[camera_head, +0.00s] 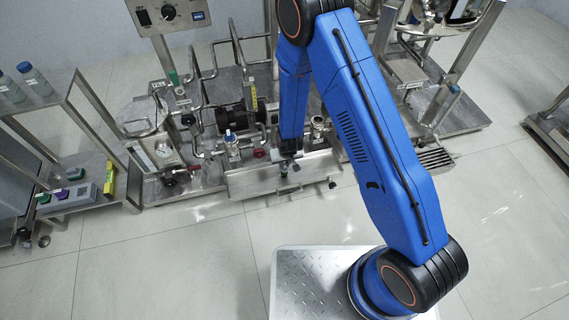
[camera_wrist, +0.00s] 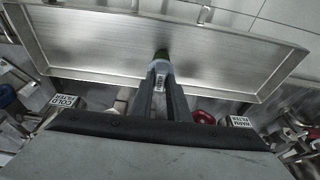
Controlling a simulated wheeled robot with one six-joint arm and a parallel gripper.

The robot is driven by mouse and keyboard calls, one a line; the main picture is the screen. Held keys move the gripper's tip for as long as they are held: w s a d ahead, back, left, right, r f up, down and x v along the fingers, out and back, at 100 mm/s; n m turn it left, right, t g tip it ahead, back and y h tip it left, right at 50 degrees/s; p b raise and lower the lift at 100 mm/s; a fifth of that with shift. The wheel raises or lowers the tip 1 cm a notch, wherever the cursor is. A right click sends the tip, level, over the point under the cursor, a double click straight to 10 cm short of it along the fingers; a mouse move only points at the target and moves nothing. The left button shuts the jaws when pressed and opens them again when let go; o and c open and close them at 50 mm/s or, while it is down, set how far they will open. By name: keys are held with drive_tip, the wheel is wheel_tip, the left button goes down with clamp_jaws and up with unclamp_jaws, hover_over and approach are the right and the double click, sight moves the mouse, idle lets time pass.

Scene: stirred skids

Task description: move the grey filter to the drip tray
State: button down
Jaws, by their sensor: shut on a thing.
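My gripper (camera_wrist: 162,85) is shut on the grey filter (camera_wrist: 161,66), a small grey piece with a pale label and a dark olive end, in the wrist view. The label is too small to read. The filter is in front of the wide steel drip tray (camera_wrist: 90,42), near the middle of its width; I cannot tell whether it touches the tray. In the head view my gripper (camera_head: 287,168) is over the drip tray (camera_head: 245,184) at the front of the skid. The filter cannot be made out clearly there.
Blocks labelled COLD FILTER (camera_wrist: 66,102) and WARM FILTER (camera_wrist: 239,121) flank my gripper in the wrist view. A red knob (camera_wrist: 203,117) is close on the right. Pipes and valves crowd behind the tray. A bottle shelf (camera_head: 85,145) stands left; the floor (camera_head: 170,260) in front is clear.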

drive_tip(key=shift+f, duration=0.65)
drive_tip(key=c, duration=1.6)
unclamp_jaws()
drive_tip(key=shift+r, duration=0.1)
drive_tip(key=v, duration=0.7)
